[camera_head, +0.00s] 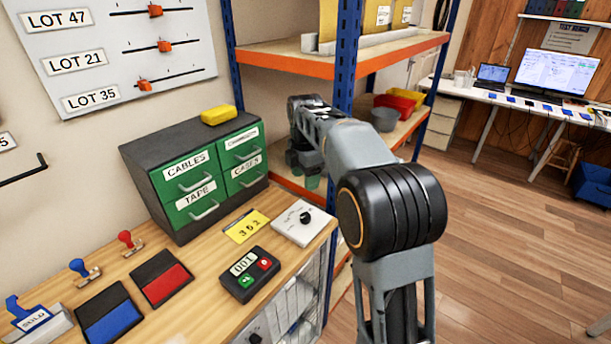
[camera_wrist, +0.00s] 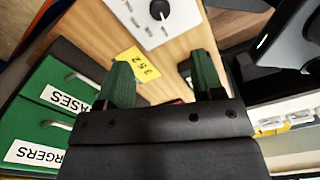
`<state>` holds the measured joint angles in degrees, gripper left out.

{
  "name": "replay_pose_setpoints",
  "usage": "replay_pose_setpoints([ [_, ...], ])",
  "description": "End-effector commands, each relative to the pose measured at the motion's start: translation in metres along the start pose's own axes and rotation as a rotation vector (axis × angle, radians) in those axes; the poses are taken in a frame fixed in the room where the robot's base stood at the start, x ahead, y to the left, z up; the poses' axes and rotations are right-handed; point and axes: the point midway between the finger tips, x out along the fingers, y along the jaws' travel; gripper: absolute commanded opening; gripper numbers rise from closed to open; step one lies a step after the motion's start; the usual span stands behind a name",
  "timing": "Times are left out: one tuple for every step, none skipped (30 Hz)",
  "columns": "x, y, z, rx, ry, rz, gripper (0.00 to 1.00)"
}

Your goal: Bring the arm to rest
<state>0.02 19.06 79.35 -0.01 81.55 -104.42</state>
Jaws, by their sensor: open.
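My arm reaches up from the lower right of the head view and bends at a large black joint. The fingers touch nothing that I can see.
The workbench (camera_head: 210,262) holds a black counter box (camera_head: 250,274), red and blue ink pads (camera_head: 168,280), and stamps. A yellow block (camera_head: 218,115) lies on the cabinet. The shelf rack (camera_head: 345,60) stands close behind my arm.

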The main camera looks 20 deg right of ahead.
Motion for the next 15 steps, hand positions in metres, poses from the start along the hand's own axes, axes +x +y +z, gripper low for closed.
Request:
replay_pose_setpoints([
  [0.000, 0.000, 0.000, 0.000, 0.000, 0.000, 0.61],
  [0.000, 0.000, 0.000, 0.000, 0.000, 0.000, 0.61],
  [0.000, 0.000, 0.000, 0.000, 0.000, 0.000, 0.61],
  [0.000, 0.000, 0.000, 0.000, 0.000, 0.000, 0.61],
  [0.000, 0.000, 0.000, 0.000, 0.000, 0.000, 0.61],
  [0.000, 0.000, 0.000, 0.000, 0.000, 0.000, 0.61],
  [0.000, 0.000, 0.000, 0.000, 0.000, 0.000, 0.61],
  [0.000, 0.000, 0.000, 0.000, 0.000, 0.000, 0.61],
  [0.000, 0.000, 0.000, 0.023, 0.000, 0.000, 0.61],
  [0.000, 0.001, 0.000, 0.054, -0.001, 0.003, 0.61],
  [0.000, 0.002, 0.001, 0.094, -0.002, 0.010, 0.61],
  [0.000, 0.004, 0.001, 0.163, -0.004, 0.023, 0.61],
  [0.002, 0.005, 0.001, 0.224, -0.004, 0.030, 0.61],
  [0.008, 0.005, 0.001, 0.295, -0.003, 0.032, 0.61],
  [0.019, 0.003, 0.001, 0.399, -0.001, 0.024, 0.61],
])
